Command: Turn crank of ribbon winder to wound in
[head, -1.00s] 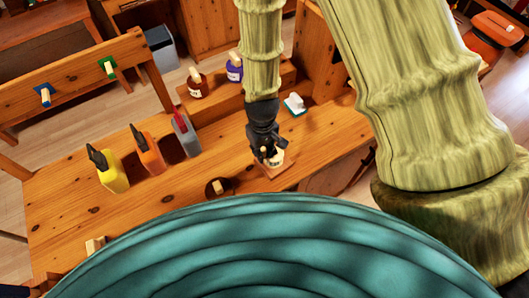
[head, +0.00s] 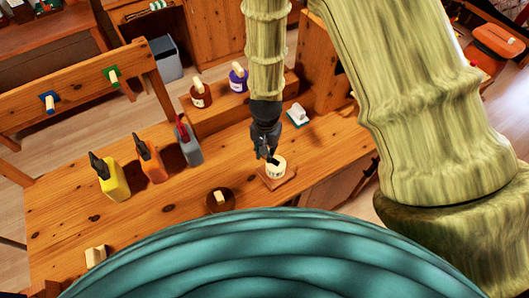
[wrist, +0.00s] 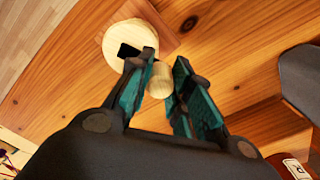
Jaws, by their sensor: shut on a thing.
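The ribbon winder shows as a cream round drum (head: 278,166) on a small square wooden base (head: 276,181) on the workbench. In the wrist view its pale round top (wrist: 116,40) carries a dark crank arm (wrist: 128,50), and a cream cylindrical crank knob (wrist: 159,82) stands near the drum's edge. My gripper (wrist: 164,62) has its teal-padded fingers on both sides of this knob and is shut on it. In the head view my gripper (head: 266,158) reaches down at the drum's upper left and hides the crank.
Yellow (head: 113,180), orange (head: 152,163) and grey (head: 188,147) bottles stand on the left of the workbench (head: 70,215). A dark round piece with a cream knob (head: 219,204) lies nearer me. A white and green brush (head: 298,115) and two jars stand behind.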

